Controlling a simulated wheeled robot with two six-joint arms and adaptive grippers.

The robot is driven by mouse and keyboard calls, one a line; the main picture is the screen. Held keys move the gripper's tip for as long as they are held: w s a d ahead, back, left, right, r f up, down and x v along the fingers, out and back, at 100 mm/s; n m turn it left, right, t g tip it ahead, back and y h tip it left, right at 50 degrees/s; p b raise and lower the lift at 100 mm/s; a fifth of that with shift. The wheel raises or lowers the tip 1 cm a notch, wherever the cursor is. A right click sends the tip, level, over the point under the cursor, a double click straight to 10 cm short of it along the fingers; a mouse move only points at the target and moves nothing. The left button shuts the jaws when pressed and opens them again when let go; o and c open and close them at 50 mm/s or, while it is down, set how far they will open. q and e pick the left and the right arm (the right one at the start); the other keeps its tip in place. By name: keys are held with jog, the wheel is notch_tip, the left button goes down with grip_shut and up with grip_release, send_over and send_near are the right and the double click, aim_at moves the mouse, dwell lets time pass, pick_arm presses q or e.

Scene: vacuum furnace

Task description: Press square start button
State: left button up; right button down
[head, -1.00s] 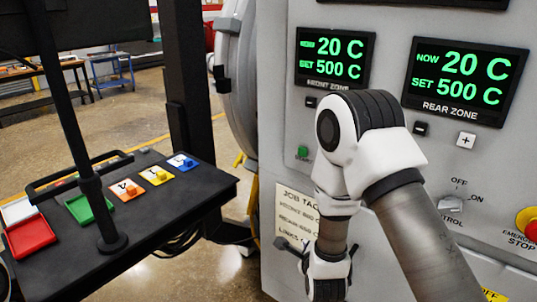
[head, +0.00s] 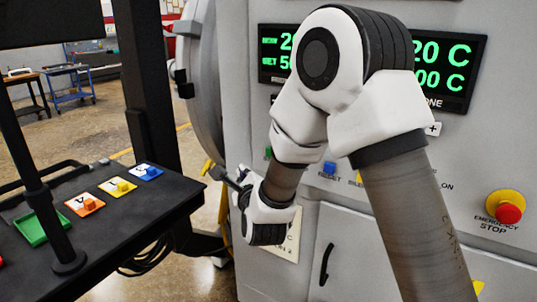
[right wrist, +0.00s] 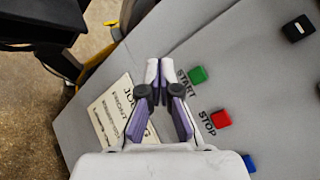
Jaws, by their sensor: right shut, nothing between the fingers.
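The square green start button (right wrist: 198,75) shows in the right wrist view on the grey panel, with START printed beside it. In the head view only a sliver of it (head: 268,153) shows at the edge of my right arm. My right gripper (right wrist: 152,70) is shut and empty. In the right wrist view its fingertips are to the left of the green button and appear apart from it. In the head view the gripper (head: 232,180) is at the panel's left side, in front of the job tag. My left gripper is not in view.
A red STOP button (right wrist: 221,118) and a blue reset button (right wrist: 249,162) lie close to the start button. A black switch (right wrist: 298,28) and the job tag (right wrist: 122,112) are also on the panel. The emergency stop (head: 509,212) is far right. A black table (head: 130,215) stands left.

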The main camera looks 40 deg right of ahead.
jog(key=w+d+p, duration=0.2)
jog(key=w+d, duration=0.1)
jog(key=d, duration=0.5)
jog(key=shift+w, duration=0.1)
dwell(1.3)
jog(key=shift+w+d, duration=0.15)
jog(key=shift+d, duration=0.25)
